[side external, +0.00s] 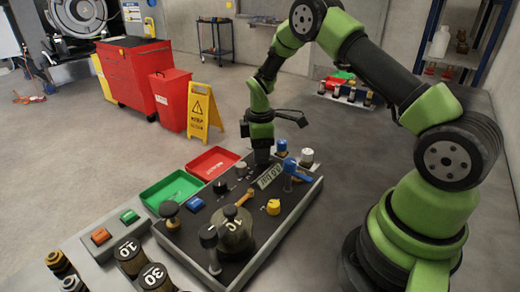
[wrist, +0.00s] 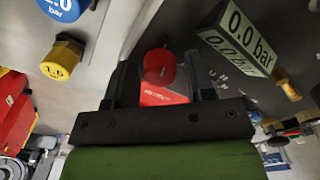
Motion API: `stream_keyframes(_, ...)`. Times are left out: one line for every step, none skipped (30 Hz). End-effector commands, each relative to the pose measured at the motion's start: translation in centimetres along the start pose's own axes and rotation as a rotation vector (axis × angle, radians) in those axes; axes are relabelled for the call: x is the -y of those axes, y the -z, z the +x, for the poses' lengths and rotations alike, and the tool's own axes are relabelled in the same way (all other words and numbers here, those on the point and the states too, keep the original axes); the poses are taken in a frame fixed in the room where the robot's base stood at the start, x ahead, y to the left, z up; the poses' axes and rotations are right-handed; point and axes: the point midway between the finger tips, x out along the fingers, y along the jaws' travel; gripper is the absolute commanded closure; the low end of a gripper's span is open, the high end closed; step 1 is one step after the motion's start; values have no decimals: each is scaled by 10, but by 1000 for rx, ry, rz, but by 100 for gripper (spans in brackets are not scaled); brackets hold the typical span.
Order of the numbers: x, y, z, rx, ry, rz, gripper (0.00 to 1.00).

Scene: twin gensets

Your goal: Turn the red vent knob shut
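The red vent knob (wrist: 160,66) shows in the wrist view, between the two dark fingers of my gripper (wrist: 159,62). The fingers are apart, one on each side of it, with gaps visible. I cannot tell how far the fingertips reach down around it. A red label (wrist: 160,95) with small white text lies just below the knob in the picture. In the side external view my gripper (side external: 262,157) points down at the far part of the dark panel (side external: 196,250); the red knob is hidden there.
A 0.0 bar display block (wrist: 240,40) stands close to the right finger; it also shows in the side external view (side external: 269,176). A yellow knob (wrist: 62,57) and a blue cap (wrist: 64,8) are left. Green (side external: 171,190) and red (side external: 213,162) trays lie beside the panel.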

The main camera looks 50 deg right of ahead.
Motion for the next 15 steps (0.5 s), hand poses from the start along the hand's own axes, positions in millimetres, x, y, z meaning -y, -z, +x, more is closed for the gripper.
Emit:
stream_keyframes(0, 0, 0, 0, 0, 0, 62)
stream_keyframes(0, 0, 0, 0, 0, 0, 69)
stream_keyframes(0, 0, 0, 0, 0, 0, 78)
stream_keyframes(0, 0, 0, 0, 0, 0, 85)
stream_keyframes(0, 0, 0, 0, 0, 0, 91)
stream_keyframes(0, 0, 0, 0, 0, 0, 91)
stream_keyframes(0, 0, 0, 0, 0, 0, 91)
stream_keyframes(0, 0, 0, 0, 0, 1, 91)
stream_keyframes(0, 0, 0, 0, 0, 2, 91)
stream_keyframes(0, 0, 0, 0, 0, 4, 91)
stream_keyframes(0, 0, 0, 0, 0, 8, 91)
stream_keyframes(0, 0, 0, 0, 0, 14, 91)
stream_keyframes(0, 0, 0, 0, 0, 20, 91)
stream_keyframes(0, 0, 0, 0, 0, 26, 91)
stream_keyframes(0, 0, 0, 0, 0, 39, 91)
